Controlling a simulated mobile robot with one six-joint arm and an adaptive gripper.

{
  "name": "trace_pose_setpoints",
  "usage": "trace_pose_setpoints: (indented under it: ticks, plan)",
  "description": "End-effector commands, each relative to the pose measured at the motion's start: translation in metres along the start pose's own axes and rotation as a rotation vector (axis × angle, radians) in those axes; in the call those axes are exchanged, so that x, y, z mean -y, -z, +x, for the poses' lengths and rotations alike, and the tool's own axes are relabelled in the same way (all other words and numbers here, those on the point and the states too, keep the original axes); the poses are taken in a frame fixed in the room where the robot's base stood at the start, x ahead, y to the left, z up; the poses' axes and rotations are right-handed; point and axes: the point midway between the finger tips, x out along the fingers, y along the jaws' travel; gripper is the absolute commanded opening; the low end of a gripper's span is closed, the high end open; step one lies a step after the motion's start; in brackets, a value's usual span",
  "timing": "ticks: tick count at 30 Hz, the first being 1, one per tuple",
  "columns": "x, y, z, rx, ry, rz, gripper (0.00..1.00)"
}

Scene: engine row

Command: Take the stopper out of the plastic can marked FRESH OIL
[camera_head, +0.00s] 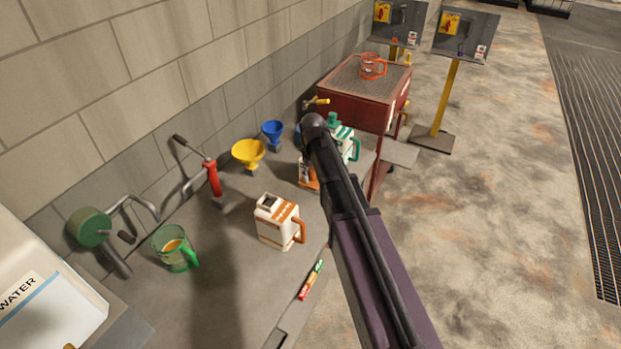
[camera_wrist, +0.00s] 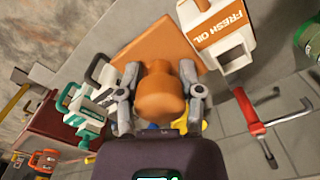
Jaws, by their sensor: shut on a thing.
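The white can with an orange FRESH OIL label (camera_wrist: 224,30) is at the top right in the wrist view. Its neck (camera_wrist: 236,75) shows a dark face without an orange stopper on it. A white can with orange marking (camera_head: 277,222) stands on the bench in the head view and appears to be the same one. My gripper (camera_wrist: 160,95) is shut on an orange, rounded stopper (camera_wrist: 159,103), with a finger on each side. A flat orange surface (camera_wrist: 140,50) lies behind the stopper; I cannot tell whether they touch. In the head view my arm hides the fingertips.
Yellow (camera_head: 248,152) and blue (camera_head: 273,132) funnels stand along the wall. A red-handled tool (camera_head: 212,178) and a green jug (camera_head: 174,250) are left of the can.

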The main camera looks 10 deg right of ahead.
Motion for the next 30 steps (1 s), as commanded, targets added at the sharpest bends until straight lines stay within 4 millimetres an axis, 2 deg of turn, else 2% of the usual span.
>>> trace_pose_setpoints:
  ticks: [30]
  plan:
    - [-0.039, 0.034, 0.000, 0.000, 0.000, 0.002, 0.00]
